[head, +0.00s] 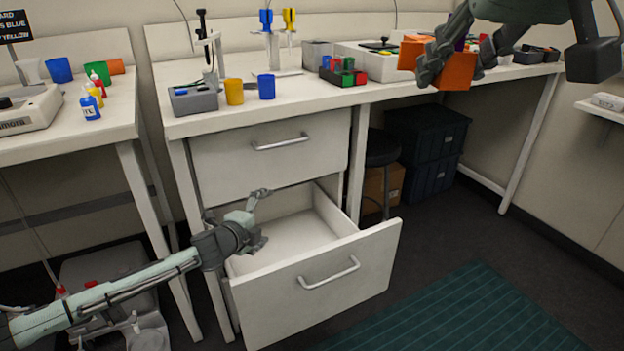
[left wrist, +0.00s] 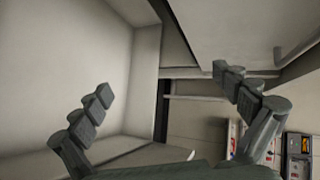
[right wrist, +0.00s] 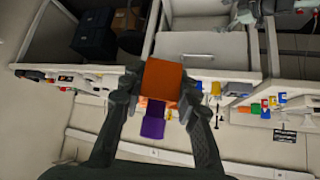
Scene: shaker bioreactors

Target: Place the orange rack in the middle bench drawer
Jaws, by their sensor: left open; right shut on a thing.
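The orange rack (head: 458,70) is held up above the right part of the bench in the head view. My right gripper (head: 452,62) is shut on it; the rack (right wrist: 161,80) also shows between the fingers in the right wrist view, with a purple piece beside it. The lower bench drawer (head: 372,262) is pulled open and its visible inside looks empty. A closed drawer (head: 225,165) sits above it. My left gripper (head: 262,218) is open and empty, over the left side of the open drawer. The left wrist view shows its spread fingers (left wrist: 165,100).
The bench top holds a grey box (head: 193,100), yellow and blue cups, a red-green block rack (head: 345,75) and a white device (head: 385,62). A stool (head: 382,150) and dark crates (head: 428,140) stand right of the drawers. The floor in front has a green mat (head: 470,315).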

